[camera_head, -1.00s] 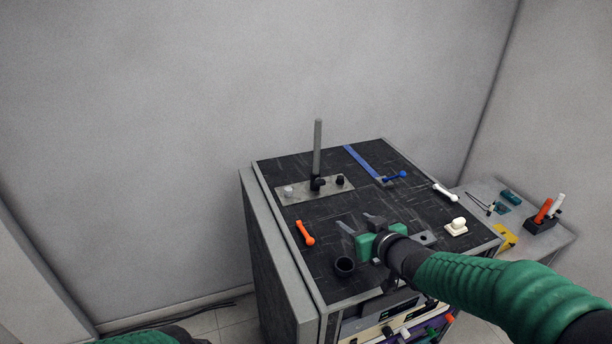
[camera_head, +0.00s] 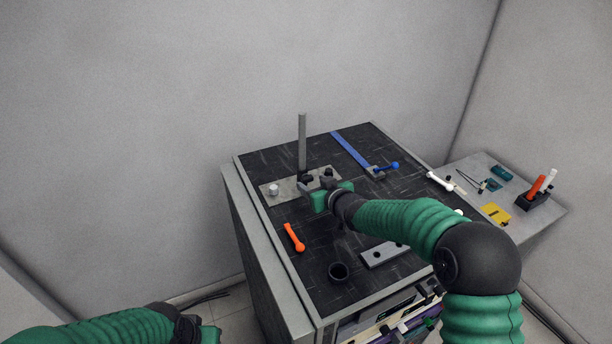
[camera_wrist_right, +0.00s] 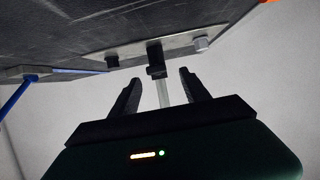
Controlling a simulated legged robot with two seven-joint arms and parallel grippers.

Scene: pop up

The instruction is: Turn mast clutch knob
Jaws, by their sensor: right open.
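The grey upright mast (camera_head: 302,143) stands on a pale metal plate (camera_head: 287,190) at the back left of the dark bench top. A black knob-like clutch (camera_head: 305,179) is at the mast's foot, partly hidden by my gripper. It also shows in the right wrist view (camera_wrist_right: 155,60), between and beyond the fingers. My right gripper (camera_head: 317,182) is open and empty, close in front of the clutch; contact is not visible. In the wrist view its fingers (camera_wrist_right: 160,90) are spread, with the mast beyond the gap. My left gripper (camera_head: 209,334) is partly in view at the bottom; its fingers are hidden.
A silver knob (camera_head: 273,189) and another black knob (camera_wrist_right: 112,62) sit on the plate. An orange-handled tool (camera_head: 294,238), a black cup (camera_head: 339,271), a blue rail (camera_head: 352,151) and a grey block (camera_head: 384,254) are on the bench. A side table (camera_head: 535,215) stands right.

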